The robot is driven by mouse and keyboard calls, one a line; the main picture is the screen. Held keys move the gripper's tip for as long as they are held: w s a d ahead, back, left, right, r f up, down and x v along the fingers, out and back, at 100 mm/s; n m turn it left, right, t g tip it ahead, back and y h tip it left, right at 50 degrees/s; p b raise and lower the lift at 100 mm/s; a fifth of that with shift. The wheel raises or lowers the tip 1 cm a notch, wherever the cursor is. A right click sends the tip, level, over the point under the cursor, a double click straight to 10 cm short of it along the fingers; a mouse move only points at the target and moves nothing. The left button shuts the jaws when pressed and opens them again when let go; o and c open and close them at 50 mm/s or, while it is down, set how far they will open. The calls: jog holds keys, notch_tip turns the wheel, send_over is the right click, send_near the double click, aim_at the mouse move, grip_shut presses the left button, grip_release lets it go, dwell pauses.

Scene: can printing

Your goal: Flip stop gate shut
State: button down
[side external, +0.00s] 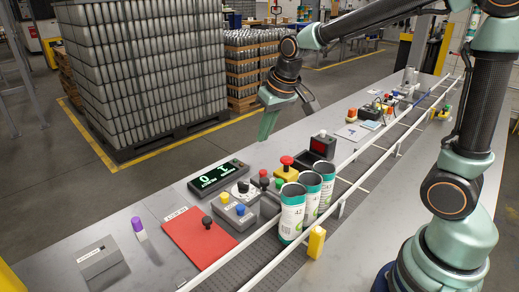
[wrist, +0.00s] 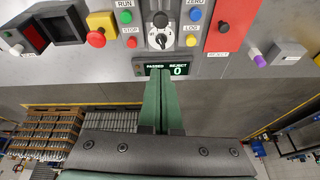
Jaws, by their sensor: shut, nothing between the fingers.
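My gripper (side external: 266,128) is in the air over the far edge of the bench, beyond the counter display. In the wrist view its green fingers (wrist: 160,76) are together and empty, and their tips overlap the lower edge of the display. Three white and green cans (side external: 292,214) stand upright in a row on the conveyor (side external: 262,252), between the white rails. A yellow block (side external: 317,242) sits at the near rail beside the front can. I cannot tell which part is the stop gate, or its position. The conveyor is out of the wrist view.
The counter display (side external: 218,177) stands near the bench's far edge. A grey button box (side external: 234,212), a yellow box with a red button (side external: 287,168) and a red reject plate (side external: 198,236) lie between it and the conveyor. Pallets of cans (side external: 145,75) stand beyond the bench.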

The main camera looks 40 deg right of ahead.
aim_at(266, 180)
jog(key=shift+w+f, duration=0.85)
jog(key=shift+w, duration=0.2)
notch_tip(266, 180, down, 10)
jog(key=shift+s, duration=0.3)
dwell(0.4)
jog(key=shift+s, duration=1.6)
